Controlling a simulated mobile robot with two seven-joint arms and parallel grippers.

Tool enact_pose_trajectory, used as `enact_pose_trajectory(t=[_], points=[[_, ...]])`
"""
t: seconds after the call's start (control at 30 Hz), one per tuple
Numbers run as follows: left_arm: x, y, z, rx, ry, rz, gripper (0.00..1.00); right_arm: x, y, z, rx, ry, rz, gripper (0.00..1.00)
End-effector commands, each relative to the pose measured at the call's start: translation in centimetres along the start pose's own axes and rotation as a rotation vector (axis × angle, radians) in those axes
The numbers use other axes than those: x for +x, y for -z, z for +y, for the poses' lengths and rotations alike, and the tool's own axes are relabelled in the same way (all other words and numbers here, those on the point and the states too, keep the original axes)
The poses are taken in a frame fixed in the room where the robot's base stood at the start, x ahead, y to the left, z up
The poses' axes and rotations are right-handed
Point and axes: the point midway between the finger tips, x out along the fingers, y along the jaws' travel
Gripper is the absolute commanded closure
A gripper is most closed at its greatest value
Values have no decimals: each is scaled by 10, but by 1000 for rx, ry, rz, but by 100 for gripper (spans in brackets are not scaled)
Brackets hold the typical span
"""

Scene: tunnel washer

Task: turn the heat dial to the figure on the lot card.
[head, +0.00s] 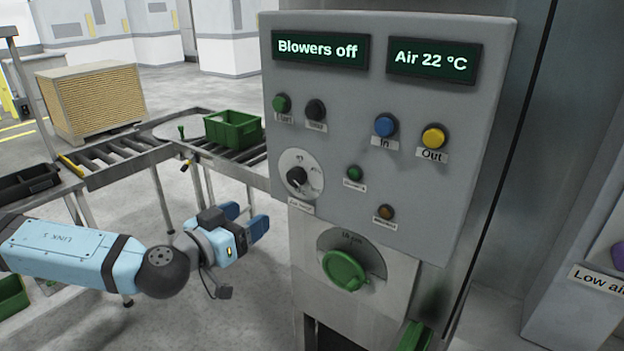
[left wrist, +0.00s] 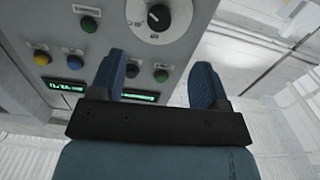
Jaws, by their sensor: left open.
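The black heat dial (head: 297,176) sits on a pale round scale at the lower left of the grey control panel (head: 360,120). Its figures are too small to read. In the left wrist view the dial (left wrist: 158,17) is at the top, beyond the fingertips. My left gripper (head: 250,218) is open and empty, below and left of the dial, apart from the panel. Its two blue fingers (left wrist: 155,80) show in the left wrist view. The panel displays read "Blowers off" (head: 320,50) and "Air 22 °C" (head: 434,64). I see no lot card that I can make out. My right gripper is not in view.
A green round knob (head: 344,269) is below the panel. Green, black, blue and yellow buttons sit above the dial, with small green (head: 354,172) and orange (head: 386,211) ones to its right. A roller conveyor (head: 130,155) with a green crate (head: 235,130) stands behind my gripper.

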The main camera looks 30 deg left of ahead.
Motion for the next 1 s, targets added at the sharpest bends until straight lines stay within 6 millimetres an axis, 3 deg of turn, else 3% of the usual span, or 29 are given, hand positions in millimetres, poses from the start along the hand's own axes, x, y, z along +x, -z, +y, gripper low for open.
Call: enact_pose_trajectory(t=[0.1, 0.27, 0.77, 0.8, 1.0], points=[[-3, 13, -4, -10, 6, 25, 31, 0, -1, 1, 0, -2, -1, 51], [0, 11, -6, -16, 10, 31, 31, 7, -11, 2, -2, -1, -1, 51], [24, 8, -5, -17, 6, 34, 31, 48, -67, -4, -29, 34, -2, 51], [31, 19, -5, -20, 8, 34, 31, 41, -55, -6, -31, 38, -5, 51], [66, 23, -5, -22, 8, 32, 31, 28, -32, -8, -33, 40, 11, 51]])
